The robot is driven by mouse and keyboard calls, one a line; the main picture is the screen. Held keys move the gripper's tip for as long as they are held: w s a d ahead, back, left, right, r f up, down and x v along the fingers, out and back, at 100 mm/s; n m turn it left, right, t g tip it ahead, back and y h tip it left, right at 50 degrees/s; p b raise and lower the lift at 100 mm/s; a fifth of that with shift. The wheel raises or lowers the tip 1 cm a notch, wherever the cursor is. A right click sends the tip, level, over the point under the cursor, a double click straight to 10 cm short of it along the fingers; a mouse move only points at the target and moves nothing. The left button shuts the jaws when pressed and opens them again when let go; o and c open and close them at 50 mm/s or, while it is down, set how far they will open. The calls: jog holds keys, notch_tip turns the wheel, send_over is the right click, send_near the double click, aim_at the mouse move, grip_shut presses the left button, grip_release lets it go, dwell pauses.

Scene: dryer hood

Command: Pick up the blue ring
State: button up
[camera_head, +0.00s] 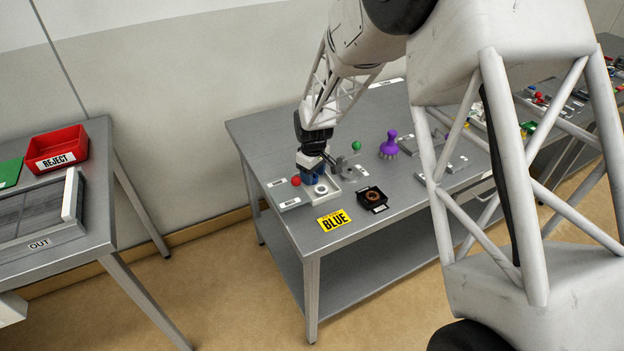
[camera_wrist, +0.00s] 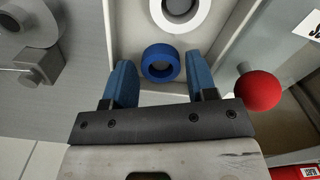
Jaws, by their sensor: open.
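The blue ring (camera_wrist: 160,63) lies in a shallow pale tray (camera_wrist: 228,60) in the wrist view. My gripper (camera_wrist: 158,78) is open, with one blue finger on each side of the ring and visible gaps between. The ring is not held. I cannot tell how far the fingertips are above the tray floor. In the head view my gripper (camera_head: 314,178) is down at the tray (camera_head: 334,187), and it hides the blue ring there. A white ring (camera_wrist: 180,10) lies in the same tray, just beyond the blue one.
A red ball knob (camera_wrist: 257,90) stands close to the right finger. A grey metal fixture (camera_wrist: 28,50) is at the left.

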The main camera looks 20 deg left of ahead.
jog(key=shift+f, duration=0.4)
jog(key=c, duration=0.7)
